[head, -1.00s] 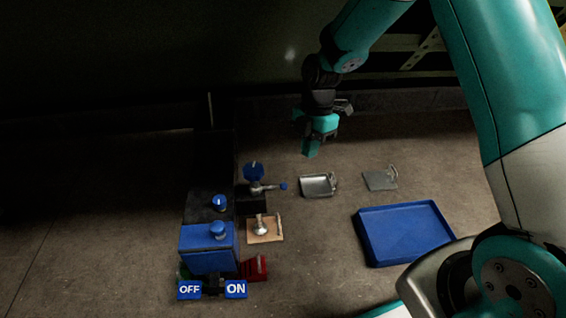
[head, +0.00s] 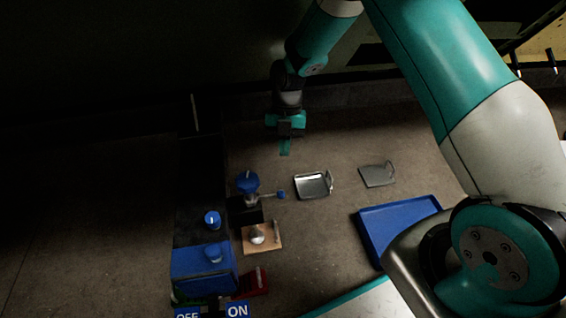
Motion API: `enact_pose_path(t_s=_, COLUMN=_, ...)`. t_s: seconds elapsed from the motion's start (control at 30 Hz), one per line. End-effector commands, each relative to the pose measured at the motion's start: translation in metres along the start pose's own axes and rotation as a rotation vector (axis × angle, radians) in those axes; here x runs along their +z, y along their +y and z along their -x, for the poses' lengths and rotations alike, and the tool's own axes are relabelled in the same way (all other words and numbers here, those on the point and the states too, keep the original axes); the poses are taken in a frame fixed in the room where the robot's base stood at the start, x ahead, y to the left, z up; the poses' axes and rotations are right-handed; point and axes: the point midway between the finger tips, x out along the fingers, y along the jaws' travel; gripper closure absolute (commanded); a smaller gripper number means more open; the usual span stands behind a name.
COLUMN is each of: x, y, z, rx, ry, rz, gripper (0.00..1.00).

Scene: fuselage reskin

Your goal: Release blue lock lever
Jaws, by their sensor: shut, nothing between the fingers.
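A valve-like fitting with a blue knob (head: 247,182) stands on a dark block. A grey lever with a small blue tip (head: 281,195) sticks out from it to the right; I take this for the blue lock lever. My gripper (head: 285,150) is shut and empty, pointing down. In the picture it is above the blue tip and apart from it; its height over the surface is hard to tell. Nothing hides the lever.
A wooden plate (head: 262,238) with a metal knob, a red piece (head: 255,283), a metal tray (head: 313,185), a flat plate (head: 377,175) and a blue tray (head: 395,222) lie around.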

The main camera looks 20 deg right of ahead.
Motion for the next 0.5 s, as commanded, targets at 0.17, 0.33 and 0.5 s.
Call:
enact_pose_path(t_s=0.17, x=0.001, y=0.001, z=-0.038, rx=-0.002, ry=0.003, rz=0.001, gripper=1.00)
enact_pose_path(t_s=0.33, x=0.001, y=0.001, z=-0.068, rx=-0.004, ry=0.003, rz=0.003, gripper=1.00)
enact_pose_path(t_s=0.5, x=0.000, y=0.001, z=-0.086, rx=-0.003, ry=0.002, rz=0.002, gripper=1.00)
